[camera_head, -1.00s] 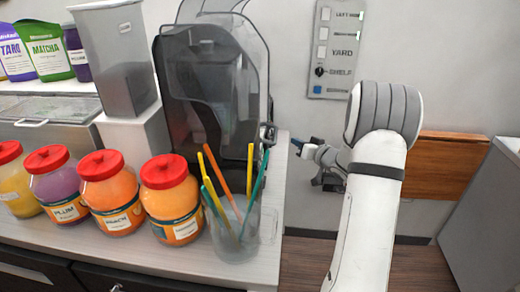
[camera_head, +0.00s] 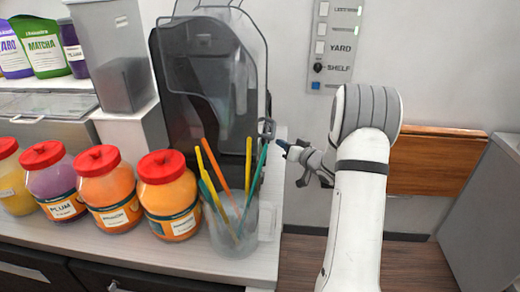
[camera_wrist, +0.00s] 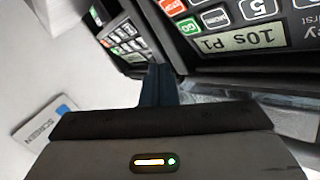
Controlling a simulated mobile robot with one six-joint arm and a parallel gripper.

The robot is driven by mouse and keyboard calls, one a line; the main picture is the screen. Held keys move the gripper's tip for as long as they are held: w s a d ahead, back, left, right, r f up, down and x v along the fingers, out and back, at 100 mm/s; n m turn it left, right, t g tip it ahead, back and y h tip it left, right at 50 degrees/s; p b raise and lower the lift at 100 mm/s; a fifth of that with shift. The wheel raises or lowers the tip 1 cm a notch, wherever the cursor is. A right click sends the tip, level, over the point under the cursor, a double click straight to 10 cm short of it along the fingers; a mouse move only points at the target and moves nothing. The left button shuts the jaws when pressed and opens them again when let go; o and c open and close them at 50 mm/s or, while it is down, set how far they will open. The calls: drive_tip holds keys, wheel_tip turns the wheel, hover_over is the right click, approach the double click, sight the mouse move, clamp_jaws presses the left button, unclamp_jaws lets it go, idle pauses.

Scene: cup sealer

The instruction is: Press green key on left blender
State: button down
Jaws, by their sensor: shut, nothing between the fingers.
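A blender under a clear grey hood (camera_head: 205,85) stands at the right end of the counter in the head view; its keypad is hidden there. In the wrist view a near keypad fills the upper right, with a green key (camera_wrist: 188,27) beside a red key and a display (camera_wrist: 236,39) reading "10s P1". A second, smaller keypad (camera_wrist: 122,40) shows farther off at the upper left. I cannot tell which of them is the left blender's. My gripper (camera_wrist: 158,76) is shut and empty, its fingertips below the keypads in the picture. In the head view my gripper (camera_head: 283,146) is right of the hood.
A cup of colored straws (camera_head: 235,228) stands in front of the blender. Several red-lidded jars (camera_head: 168,205) line the counter to its left. A wall panel with switches (camera_head: 337,42) is behind my arm. Floor is free right of the counter.

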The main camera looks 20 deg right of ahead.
sight(261, 147)
drive_tip(key=shift+w+a+f+b, duration=0.2)
drive_tip(key=shift+w+a, duration=0.05)
drive_tip(key=shift+a, duration=0.3)
drive_tip(key=shift+w+a+f+b, duration=0.2)
drive_tip(key=shift+a, duration=0.4)
drive_tip(key=shift+w+a+f+b, duration=0.2)
drive_tip(key=shift+w+a, duration=0.05)
drive_tip(key=shift+a, duration=0.3)
drive_tip(key=shift+a, duration=0.1)
idle(0.7)
drive_tip(key=shift+w+a+f+b, duration=0.1)
drive_tip(key=shift+a+b, duration=0.2)
drive_tip(key=shift+w+a+f, duration=0.15)
drive_tip(key=shift+a, duration=0.15)
idle(0.6)
idle(0.4)
drive_tip(key=shift+s+d+r, duration=0.25)
drive_tip(key=shift+s+d, duration=0.05)
drive_tip(key=shift+d, duration=0.4)
